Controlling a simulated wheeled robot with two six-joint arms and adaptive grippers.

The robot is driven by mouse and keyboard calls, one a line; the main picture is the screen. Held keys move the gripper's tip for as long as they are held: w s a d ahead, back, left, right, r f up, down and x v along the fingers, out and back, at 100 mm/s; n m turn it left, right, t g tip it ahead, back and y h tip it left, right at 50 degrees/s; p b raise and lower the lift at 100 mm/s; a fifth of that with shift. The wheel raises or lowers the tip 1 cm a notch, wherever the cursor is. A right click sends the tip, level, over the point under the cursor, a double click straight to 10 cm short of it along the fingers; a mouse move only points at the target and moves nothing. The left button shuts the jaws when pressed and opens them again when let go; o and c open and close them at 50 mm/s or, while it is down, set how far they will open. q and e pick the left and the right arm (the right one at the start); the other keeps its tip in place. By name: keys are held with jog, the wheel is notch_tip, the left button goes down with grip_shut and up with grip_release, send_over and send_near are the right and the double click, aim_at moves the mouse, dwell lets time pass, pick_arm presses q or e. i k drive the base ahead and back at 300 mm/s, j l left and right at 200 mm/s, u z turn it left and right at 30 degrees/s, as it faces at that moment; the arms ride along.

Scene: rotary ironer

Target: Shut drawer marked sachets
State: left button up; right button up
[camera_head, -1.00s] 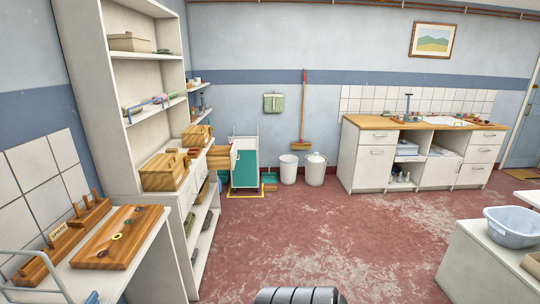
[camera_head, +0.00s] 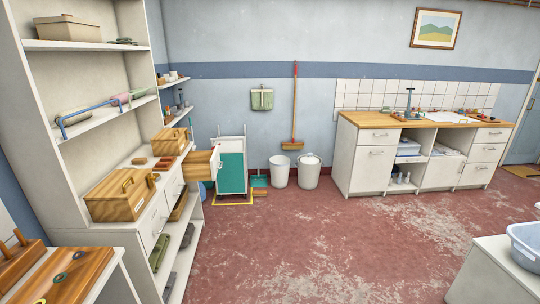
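A drawer (camera_head: 201,165) with a wooden side stands pulled out to the right from the white shelf unit (camera_head: 96,240) on the left. Its pale front (camera_head: 216,162) faces right and shows nearly edge-on. Any marking on it is too small to read, so I cannot tell whether it is the sachets drawer. Other drawer fronts (camera_head: 153,222) in the unit look shut. Neither of my grippers is in view.
Wooden boxes (camera_head: 118,196) stand on the unit's counter. A green-fronted cart (camera_head: 231,170) and two white bins (camera_head: 280,172) stand beyond the open drawer. A counter with cupboards (camera_head: 370,168) is at the back right. The red floor (camera_head: 300,240) between is clear.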

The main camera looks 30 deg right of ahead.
aim_at(197, 165)
jog(key=i+l+z, duration=0.1)
jog(key=i+l, duration=0.2)
jog(key=i, duration=0.15)
jog(key=i+l+z, duration=0.1)
jog(key=i+l, duration=0.15)
jog(key=i, duration=0.2)
jog(key=i+l+z, duration=0.1)
jog(key=i+l, duration=0.15)
jog(key=i, duration=0.2)
jog(key=i+l+u, duration=0.2)
jog(key=i, duration=0.4)
jog(key=i+l+u, duration=0.25)
jog(key=i, duration=0.3)
jog(key=i+l+u, duration=0.2)
jog(key=i+l, duration=0.3)
